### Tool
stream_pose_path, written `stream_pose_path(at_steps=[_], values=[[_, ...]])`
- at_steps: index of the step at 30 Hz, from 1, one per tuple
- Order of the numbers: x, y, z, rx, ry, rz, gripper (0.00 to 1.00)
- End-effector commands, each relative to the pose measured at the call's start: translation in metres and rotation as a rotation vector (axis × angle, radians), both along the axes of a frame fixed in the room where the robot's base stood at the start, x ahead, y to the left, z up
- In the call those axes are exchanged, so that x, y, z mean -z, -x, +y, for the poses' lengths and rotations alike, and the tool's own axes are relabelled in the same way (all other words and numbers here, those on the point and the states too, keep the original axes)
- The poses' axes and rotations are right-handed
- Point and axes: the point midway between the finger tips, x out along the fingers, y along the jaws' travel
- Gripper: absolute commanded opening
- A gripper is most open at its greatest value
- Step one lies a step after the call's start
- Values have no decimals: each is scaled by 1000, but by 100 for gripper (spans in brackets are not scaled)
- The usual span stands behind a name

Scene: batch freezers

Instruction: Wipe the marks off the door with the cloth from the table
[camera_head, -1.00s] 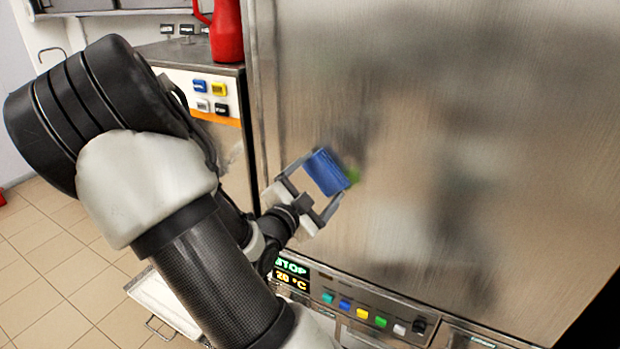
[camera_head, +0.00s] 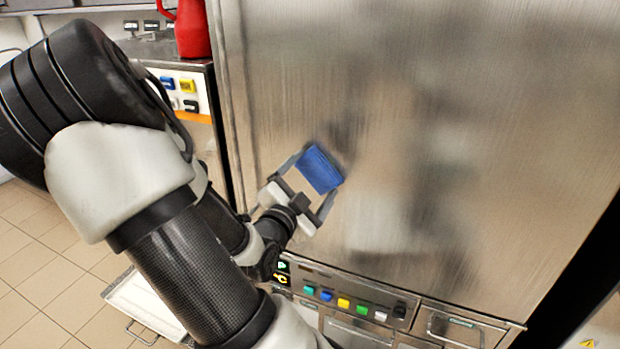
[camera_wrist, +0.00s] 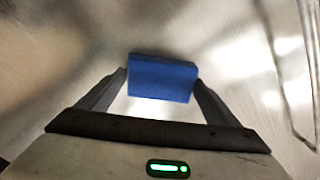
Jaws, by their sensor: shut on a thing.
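The blue cloth (camera_head: 321,170), a folded block, is held between the two fingers of my gripper (camera_head: 314,177), against or very close to the steel door (camera_head: 480,120). The wrist view shows the cloth (camera_wrist: 162,78) gripped at both sides by the fingers, with the brushed door surface behind it. I cannot tell for certain whether it touches the door. No coloured mark shows on the door now; the patch behind the cloth is hidden. Dark blurred patches on the steel look like reflections.
A control panel with coloured buttons (camera_head: 343,303) runs below the door. A red jug (camera_head: 192,28) stands on the neighbouring machine (camera_head: 190,95) at left. A white tray (camera_head: 145,302) with a wire handle is low at left. Tiled floor shows beyond it.

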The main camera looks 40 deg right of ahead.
Motion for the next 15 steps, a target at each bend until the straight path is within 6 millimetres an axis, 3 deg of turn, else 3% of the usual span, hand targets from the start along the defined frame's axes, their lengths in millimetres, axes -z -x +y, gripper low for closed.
stream_pose_path(at_steps=[15], values=[[-2,-40,12,-6,2,-4,67]])
